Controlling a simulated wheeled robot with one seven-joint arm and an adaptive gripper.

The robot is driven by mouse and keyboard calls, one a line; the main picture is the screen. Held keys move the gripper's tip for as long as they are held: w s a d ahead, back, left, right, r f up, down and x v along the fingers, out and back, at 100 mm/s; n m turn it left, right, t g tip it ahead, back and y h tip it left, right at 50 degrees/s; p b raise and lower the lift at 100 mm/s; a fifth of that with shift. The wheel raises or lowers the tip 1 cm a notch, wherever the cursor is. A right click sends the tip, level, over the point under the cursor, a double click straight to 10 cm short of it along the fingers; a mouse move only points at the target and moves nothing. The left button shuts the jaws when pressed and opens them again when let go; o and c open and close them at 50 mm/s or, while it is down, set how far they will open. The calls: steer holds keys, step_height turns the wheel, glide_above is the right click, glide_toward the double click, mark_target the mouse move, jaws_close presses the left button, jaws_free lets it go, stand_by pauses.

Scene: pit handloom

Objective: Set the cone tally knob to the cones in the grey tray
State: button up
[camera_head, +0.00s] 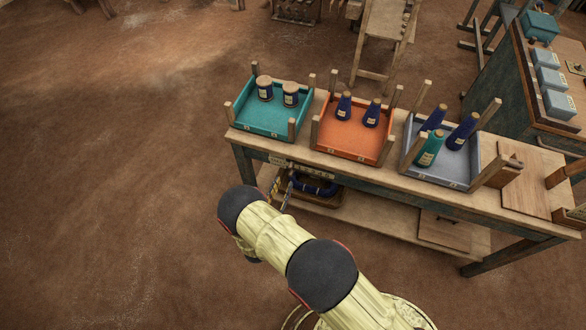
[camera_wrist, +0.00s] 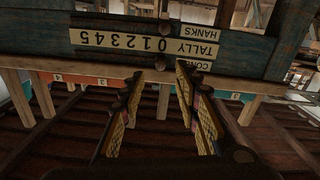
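The grey tray (camera_head: 474,182) stands at the right of the bench and holds three cones: two dark blue cones (camera_head: 463,132) and one teal cone (camera_head: 430,149). The tally plate (camera_wrist: 200,47) shows upside down in the wrist view on the bench's front rail, with a row of digits from 0 to 5.
An orange tray (camera_head: 352,155) with two blue cones and a teal tray (camera_head: 262,131) with two dark spools stand left of the grey one. Bench legs and a lower shelf (camera_head: 385,216) lie below. Open floor is at the left.

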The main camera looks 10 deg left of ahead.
mark_target(290, 168)
steer(key=w, duration=0.8)
steer(key=shift+d+r+b, duration=0.2)
steer(key=shift+d+b, duration=0.05)
steer(key=shift+b, duration=0.05)
steer(key=shift+s, duration=0.1)
steer(key=shift+c, duration=1.3)
jaws_close()
